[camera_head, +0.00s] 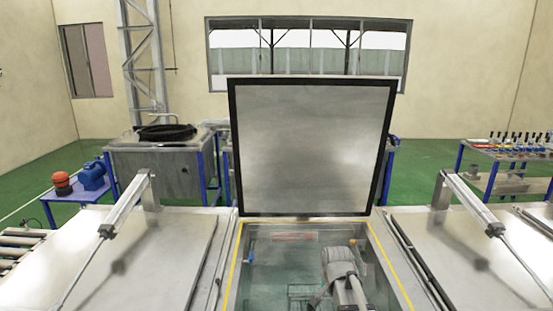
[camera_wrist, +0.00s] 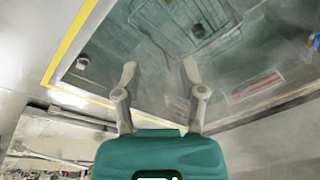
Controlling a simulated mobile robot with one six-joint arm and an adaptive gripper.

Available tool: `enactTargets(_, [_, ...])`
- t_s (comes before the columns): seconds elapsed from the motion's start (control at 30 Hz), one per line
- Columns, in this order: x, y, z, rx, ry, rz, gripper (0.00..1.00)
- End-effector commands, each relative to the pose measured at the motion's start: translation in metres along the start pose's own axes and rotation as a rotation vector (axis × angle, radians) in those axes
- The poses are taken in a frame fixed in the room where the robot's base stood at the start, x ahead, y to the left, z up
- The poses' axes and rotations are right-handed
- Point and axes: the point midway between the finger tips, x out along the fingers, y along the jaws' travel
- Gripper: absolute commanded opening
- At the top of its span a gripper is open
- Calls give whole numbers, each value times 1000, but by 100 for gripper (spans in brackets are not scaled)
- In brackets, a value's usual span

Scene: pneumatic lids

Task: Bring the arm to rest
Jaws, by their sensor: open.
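My gripper (camera_wrist: 160,75) shows in the wrist view with its two fingers apart and nothing between them. Its green body fills the lower middle of that view. In the head view part of my arm (camera_head: 342,272) is over the open tank, and the fingers cannot be made out there. The tank's opening has a yellow-edged rim (camera_head: 232,270), which also shows in the wrist view (camera_wrist: 75,42). The tank's lid (camera_head: 312,145) stands raised upright behind the opening. Inside the tank a red-and-white label (camera_head: 294,238) is on the far wall; it also shows in the wrist view (camera_wrist: 256,86).
Closed metal lids lie left (camera_head: 120,255) and right (camera_head: 455,245) of the opening, each with a pneumatic cylinder (camera_head: 128,203) (camera_head: 468,205) sloping above it. A metal tank with a black hose (camera_head: 165,132) stands behind on the left. A blue-legged table (camera_head: 500,150) with tools is at right.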

Motion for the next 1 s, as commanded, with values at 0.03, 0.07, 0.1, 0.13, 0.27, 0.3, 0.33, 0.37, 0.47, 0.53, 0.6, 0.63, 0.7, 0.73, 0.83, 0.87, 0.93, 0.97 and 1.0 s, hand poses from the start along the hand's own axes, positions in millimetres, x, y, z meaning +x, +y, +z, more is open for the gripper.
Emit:
enactTargets(0.03, [16,14,16,-63,-13,10,53])
enactTargets(0.07, [20,20,23,-106,-20,15,53])
enactTargets(0.1, [26,28,32,-162,-32,22,53])
enactTargets(0.13, [30,33,38,-204,-41,27,53])
enactTargets(0.27, [48,57,65,-384,-80,43,53])
enactTargets(0.3, [52,63,72,-434,-92,46,53])
enactTargets(0.33, [55,68,78,-470,-101,48,53])
enactTargets(0.37, [58,72,82,-503,-108,49,53])
enactTargets(0.47, [65,83,95,-595,-131,53,53])
enactTargets(0.53, [67,88,101,-640,-142,53,53])
enactTargets(0.6, [68,91,104,-669,-149,53,53])
enactTargets(0.63, [68,91,105,-677,-152,53,53])
enactTargets(0.7, [68,92,106,-687,-154,54,53])
enactTargets(0.73, [68,92,106,-689,-155,54,53])
enactTargets(0.83, [67,92,105,-690,-155,53,53])
enactTargets(0.87, [67,92,105,-690,-155,53,53])
enactTargets(0.93, [67,92,105,-689,-154,53,53])
enactTargets(0.97, [67,92,105,-689,-154,53,53])
enactTargets(1.0, [67,92,105,-688,-154,53,53])
